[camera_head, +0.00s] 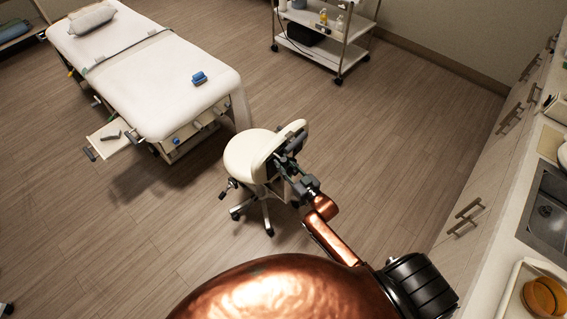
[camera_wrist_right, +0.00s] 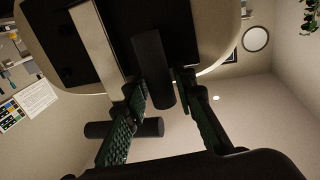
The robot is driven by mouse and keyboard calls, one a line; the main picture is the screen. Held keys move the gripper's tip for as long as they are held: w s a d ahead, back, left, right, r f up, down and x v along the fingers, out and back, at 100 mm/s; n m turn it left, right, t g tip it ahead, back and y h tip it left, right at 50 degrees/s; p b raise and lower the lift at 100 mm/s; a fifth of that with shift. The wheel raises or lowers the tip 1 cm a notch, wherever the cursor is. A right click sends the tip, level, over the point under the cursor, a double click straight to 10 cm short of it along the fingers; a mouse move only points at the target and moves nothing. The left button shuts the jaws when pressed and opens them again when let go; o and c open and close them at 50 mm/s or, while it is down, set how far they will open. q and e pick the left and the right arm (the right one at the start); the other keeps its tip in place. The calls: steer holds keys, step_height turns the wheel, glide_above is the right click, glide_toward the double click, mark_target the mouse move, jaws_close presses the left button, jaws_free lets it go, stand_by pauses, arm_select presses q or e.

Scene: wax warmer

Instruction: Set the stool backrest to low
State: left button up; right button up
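The stool (camera_head: 245,158) has a round cream seat and a cream backrest (camera_head: 280,139), and stands on the floor in the middle of the head view. My right gripper (camera_head: 287,158) is at the rear of the backrest. The fingers of my right gripper (camera_wrist_right: 162,88) are apart, on either side of the cylinder's lower end. Whether they touch it is unclear. My left gripper is not in view.
A treatment bed (camera_head: 150,75) stands at upper left with a small pull-out step (camera_head: 110,140) at its side. A wheeled cart (camera_head: 325,45) stands at the back. A counter with a sink (camera_head: 545,210) runs along the right. Floor around the stool is clear.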

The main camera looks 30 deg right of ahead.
jaws_close()
stand_by(0.3)
step_height(320, 180, down, 4)
steer(key=shift+f+b, duration=0.25)
steer(key=shift+b, duration=1)
steer(key=shift+s, duration=0.1)
steer(key=shift+o, duration=0.6)
jaws_free()
steer(key=o, duration=0.3)
steer(key=shift+r, duration=0.1)
